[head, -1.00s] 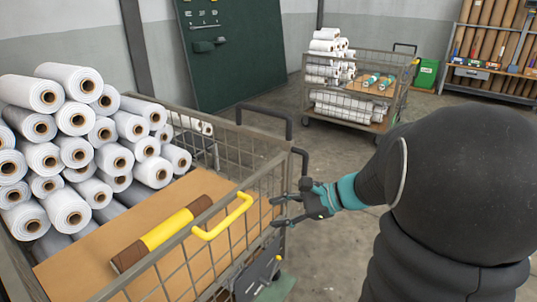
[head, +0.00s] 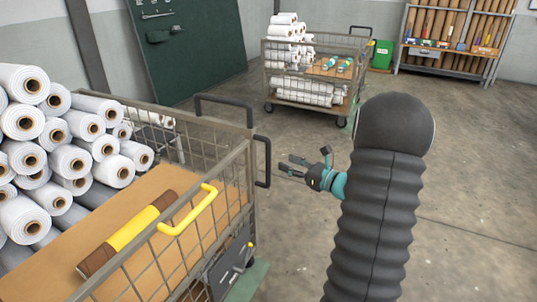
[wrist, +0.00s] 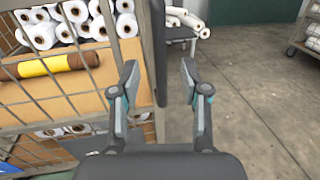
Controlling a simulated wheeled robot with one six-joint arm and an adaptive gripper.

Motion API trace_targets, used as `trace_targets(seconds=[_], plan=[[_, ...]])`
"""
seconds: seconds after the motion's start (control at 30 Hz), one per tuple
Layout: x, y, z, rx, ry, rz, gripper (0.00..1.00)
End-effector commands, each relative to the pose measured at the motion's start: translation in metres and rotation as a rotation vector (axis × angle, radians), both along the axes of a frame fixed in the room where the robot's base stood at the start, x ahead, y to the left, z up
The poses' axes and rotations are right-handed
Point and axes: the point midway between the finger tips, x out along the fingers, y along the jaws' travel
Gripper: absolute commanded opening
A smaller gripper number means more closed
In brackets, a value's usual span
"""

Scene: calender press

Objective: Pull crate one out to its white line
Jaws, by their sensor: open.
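A wire-mesh crate on the left (head: 250,190) holds white rolls and a brown board. No number shows on it, so I cannot tell whether it is crate one. A yellow handle (head: 187,215) is on its near side, and a black upright handle (head: 266,162) is at its right corner. My gripper (head: 298,164) is open and empty, apart from the crate and to its right. In the wrist view my gripper (wrist: 159,75) frames the black handle (wrist: 157,50) near its left finger; the distance is unclear. No white line is visible.
A second mesh crate (head: 300,85) on wheels, with white rolls, stands at the back. A shelf of brown tubes (head: 455,40) and a green box (head: 382,54) are behind it. The concrete floor (head: 460,170) to the right is clear.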

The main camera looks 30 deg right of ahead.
Motion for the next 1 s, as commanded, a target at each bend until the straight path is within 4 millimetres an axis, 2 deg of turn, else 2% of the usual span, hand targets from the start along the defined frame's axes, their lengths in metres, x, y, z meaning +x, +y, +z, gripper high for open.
trace_targets(seconds=[0.2, 0.4, 0.6, 0.9, 0.93, 1.0], plan=[[0.037, 0.021, 0.001, -0.001, 0.000, 0.006, 0.45], [0.064, 0.034, 0.001, -0.001, 0.000, 0.004, 0.45], [0.076, 0.040, 0.001, -0.001, 0.000, 0.003, 0.45], [0.078, 0.040, 0.001, -0.001, 0.000, 0.002, 0.45], [0.078, 0.040, 0.001, -0.001, 0.000, 0.002, 0.43], [0.078, 0.040, 0.001, -0.001, 0.000, 0.002, 0.25]])
